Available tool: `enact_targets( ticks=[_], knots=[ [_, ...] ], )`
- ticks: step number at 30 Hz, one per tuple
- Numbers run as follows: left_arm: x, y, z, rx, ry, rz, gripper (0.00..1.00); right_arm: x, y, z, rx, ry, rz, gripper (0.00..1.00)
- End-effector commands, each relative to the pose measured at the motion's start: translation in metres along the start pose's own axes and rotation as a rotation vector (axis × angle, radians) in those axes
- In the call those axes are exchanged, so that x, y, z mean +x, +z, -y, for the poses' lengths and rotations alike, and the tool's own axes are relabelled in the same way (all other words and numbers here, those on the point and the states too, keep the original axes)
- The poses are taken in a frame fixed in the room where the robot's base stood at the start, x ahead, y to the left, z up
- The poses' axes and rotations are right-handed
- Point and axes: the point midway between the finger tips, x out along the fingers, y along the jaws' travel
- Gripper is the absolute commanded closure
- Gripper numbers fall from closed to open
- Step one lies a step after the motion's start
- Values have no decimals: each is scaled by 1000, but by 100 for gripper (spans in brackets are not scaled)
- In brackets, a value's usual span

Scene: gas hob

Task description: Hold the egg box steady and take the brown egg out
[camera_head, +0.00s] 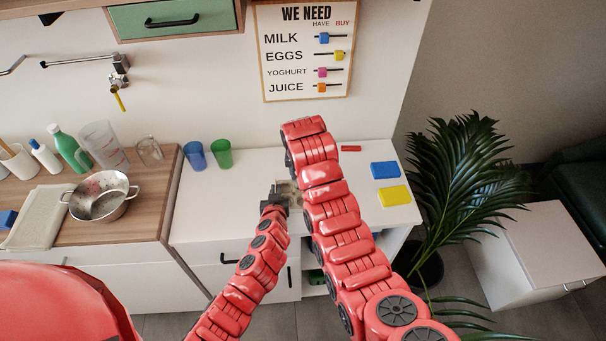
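My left gripper (280,190), small and black, is at the white counter beside a small grey-beige thing (293,187). This may be the egg box, but only a sliver shows between my two arms. I cannot tell whether the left gripper touches it, or whether its fingers are open or shut. My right arm rises across the middle of the view and bends over the counter. Its gripper is hidden behind its own links. I cannot make out the brown egg.
On the white counter (206,222), a blue cup (195,156) and a green cup (222,154) stand at the back left. A blue block (385,170) and a yellow block (394,195) lie at the right. A metal colander (100,196) sits on the wooden worktop.

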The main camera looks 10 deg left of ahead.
Motion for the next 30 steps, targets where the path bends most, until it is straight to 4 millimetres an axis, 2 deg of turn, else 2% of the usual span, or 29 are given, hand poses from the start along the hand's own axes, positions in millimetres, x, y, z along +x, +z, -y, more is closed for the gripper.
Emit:
enact_targets(
  ticks=[1, 4, 5, 17, 23, 30],
  knots=[
    [0, 0, 0, 0, 0, 0, 81, 0, 0, 0, 0, 0, 0, 67],
    [0, 0, 0, 0, 0, 0, 63, 0, 0, 0, 0, 0, 0, 67],
    [0, 0, 0, 0, 0, 0, 61, 0, 0, 0, 0, 0, 0, 67],
    [-6, 0, 0, 0, 2, -1, 61, 0, 0, 0, 0, 0, 0, 67],
    [-32, 0, -1, -1, 3, -1, 61, 0, 0, 0, 0, 0, 0, 67],
    [-79, 2, 0, 0, 3, 1, 61, 0, 0, 0, 0, 0, 0, 67]
  ],
)
